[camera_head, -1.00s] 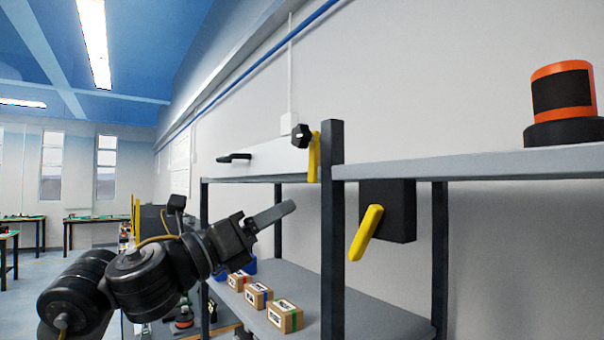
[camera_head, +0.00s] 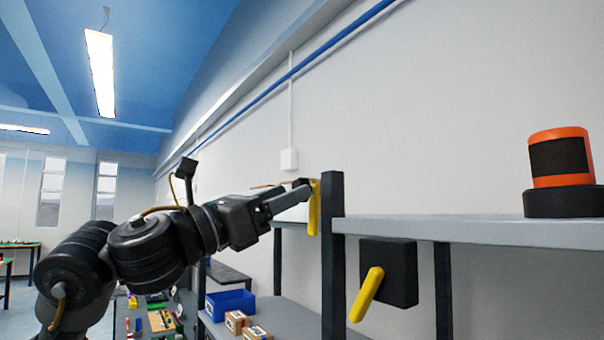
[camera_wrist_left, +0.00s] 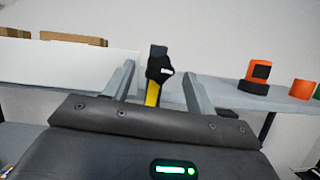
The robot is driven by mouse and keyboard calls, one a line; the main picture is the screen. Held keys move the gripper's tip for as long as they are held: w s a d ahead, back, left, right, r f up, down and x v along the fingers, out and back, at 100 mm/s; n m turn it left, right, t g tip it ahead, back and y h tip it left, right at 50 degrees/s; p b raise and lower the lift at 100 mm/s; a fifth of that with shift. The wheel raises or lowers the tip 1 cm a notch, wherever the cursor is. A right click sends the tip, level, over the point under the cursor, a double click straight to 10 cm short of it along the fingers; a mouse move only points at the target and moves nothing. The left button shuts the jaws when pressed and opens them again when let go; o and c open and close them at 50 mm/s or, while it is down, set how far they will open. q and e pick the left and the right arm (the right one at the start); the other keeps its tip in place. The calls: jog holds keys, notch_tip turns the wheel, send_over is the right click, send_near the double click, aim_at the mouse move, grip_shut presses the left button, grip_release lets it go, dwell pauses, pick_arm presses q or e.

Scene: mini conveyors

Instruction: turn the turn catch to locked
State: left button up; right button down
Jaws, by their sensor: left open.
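A black knob with a yellow strip below it, which looks like the turn catch (camera_wrist_left: 161,69), is at the end of a white panel beside a dark shelf post. In the head view the yellow strip (camera_head: 314,209) hangs roughly upright, and the knob is mostly hidden by my gripper. My left gripper (camera_head: 303,190) is open at the knob. In the left wrist view its two fingers (camera_wrist_left: 158,76) stand either side of the knob, with visible gaps; I cannot tell whether either touches. My right gripper is not in view.
A black box with a tilted yellow lever (camera_head: 367,294) hangs below the right shelf (camera_head: 440,228). An orange and black cylinder (camera_head: 560,160) stands on that shelf. A blue bin (camera_head: 230,304) and small cartons (camera_head: 237,321) are on the lower shelf. The dark post (camera_head: 333,260) is close to my gripper.

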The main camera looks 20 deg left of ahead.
pick_arm(q)
jog(key=shift+p+x, duration=0.7)
jog(key=shift+x, duration=1.35)
jog(key=shift+c, duration=0.4)
grip_shut()
